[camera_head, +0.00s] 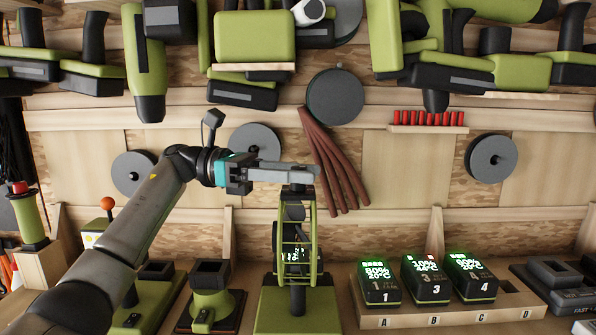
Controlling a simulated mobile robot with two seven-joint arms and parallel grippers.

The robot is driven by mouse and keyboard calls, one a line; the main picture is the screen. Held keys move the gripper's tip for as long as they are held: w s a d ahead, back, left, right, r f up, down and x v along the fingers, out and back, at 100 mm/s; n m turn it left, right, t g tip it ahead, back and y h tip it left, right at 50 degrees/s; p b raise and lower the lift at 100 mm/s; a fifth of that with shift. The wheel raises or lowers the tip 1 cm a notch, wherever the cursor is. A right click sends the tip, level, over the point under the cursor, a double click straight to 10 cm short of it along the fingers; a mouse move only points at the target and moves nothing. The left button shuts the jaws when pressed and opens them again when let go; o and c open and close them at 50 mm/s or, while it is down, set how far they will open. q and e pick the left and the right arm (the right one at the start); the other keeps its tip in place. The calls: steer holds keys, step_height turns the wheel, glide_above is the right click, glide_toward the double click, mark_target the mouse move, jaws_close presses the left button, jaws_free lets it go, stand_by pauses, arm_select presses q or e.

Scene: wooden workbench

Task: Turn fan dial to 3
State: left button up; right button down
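The fan (297,252) is a green device with a round wire-like cage seen nearly edge-on, standing on a green base (297,312) in the middle of the bench. Its dark top (297,192) is directly under the fingertips. My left gripper (308,173) reaches in from the left, with its fingers lying level over the top of the fan. I cannot tell whether the fingers touch it or how far apart they are. No dial or number markings can be made out. My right gripper is not in view.
Battery packs (379,283) with lit displays stand in a wooden rack (430,317) to the right of the fan. A small green device (210,300) and a green machine with an orange-knobbed lever (108,203) are at left. Tools and discs hang on the wall behind.

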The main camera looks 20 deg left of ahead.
arm_select(q)
steer(key=shift+o, duration=1.2)
steer(key=shift+r, duration=0.1)
steer(key=shift+a, duration=0.1)
steer(key=a, duration=0.7)
steer(key=shift+s+a+p, duration=0.2)
steer(key=shift+p, duration=0.15)
